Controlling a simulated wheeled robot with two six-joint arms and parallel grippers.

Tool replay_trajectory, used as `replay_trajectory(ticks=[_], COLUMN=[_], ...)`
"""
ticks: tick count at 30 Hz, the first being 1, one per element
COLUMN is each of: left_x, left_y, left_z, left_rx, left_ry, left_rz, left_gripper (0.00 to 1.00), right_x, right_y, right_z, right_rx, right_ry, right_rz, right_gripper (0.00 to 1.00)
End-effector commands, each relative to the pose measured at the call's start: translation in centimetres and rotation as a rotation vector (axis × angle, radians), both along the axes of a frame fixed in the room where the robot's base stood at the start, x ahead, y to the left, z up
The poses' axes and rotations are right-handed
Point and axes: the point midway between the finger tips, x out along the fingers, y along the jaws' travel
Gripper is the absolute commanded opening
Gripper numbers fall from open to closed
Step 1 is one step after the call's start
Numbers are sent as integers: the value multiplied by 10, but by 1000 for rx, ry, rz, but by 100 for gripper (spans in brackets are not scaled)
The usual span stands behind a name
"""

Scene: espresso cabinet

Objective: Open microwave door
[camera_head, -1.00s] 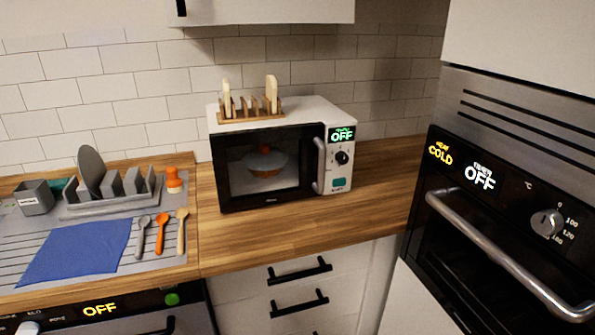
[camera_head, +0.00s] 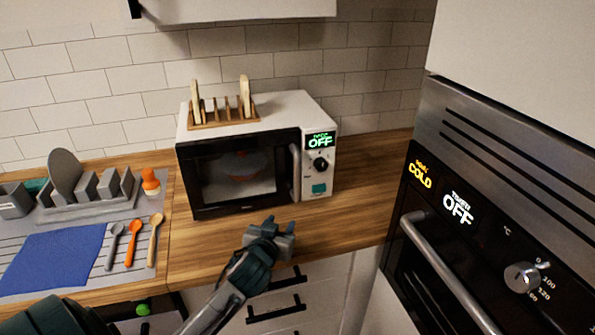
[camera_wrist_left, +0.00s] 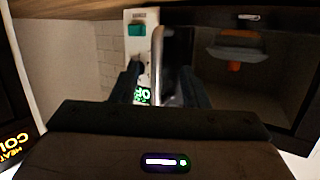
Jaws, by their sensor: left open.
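The white microwave (camera_head: 290,105) stands on the wooden counter with its black door (camera_head: 215,204) shut. The silver vertical door handle (camera_head: 296,172) is at the door's right edge, beside the control panel (camera_head: 319,165), whose display reads OFF. A dish with something in it shows dimly through the window. My left gripper (camera_head: 284,232) is open and empty, in front of and below the handle. In the left wrist view, which is turned upside down, the handle (camera_wrist_left: 157,52) appears between the two open fingers, ahead of them. My right gripper is not in view.
A wooden rack (camera_head: 222,121) with bread slices sits on the microwave. At left are a dish rack (camera_head: 92,207), spoons (camera_head: 134,242) and a blue cloth (camera_head: 50,258). A steel oven (camera_head: 470,230) stands at right. The counter right of the microwave (camera_head: 365,180) is clear.

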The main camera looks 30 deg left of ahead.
Motion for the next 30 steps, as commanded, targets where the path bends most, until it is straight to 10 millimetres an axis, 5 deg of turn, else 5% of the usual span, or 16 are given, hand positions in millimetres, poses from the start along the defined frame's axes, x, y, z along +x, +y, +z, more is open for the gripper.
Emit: replay_trajectory(ticks=[3,9,20,30], left_x=[27,51,106,148], left_y=[10,18,33,45], left_z=[32,64,68,65], left_rx=[12,18,14,17], left_ry=[-127,-246,-249,-248], left_rz=[-14,-42,-42,-44], left_gripper=[41,41,41,41], right_x=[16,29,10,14], right_y=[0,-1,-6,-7], right_z=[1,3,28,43], right_rx=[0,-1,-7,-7], right_ry=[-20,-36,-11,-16], right_rz=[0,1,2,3], right_gripper=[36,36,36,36])
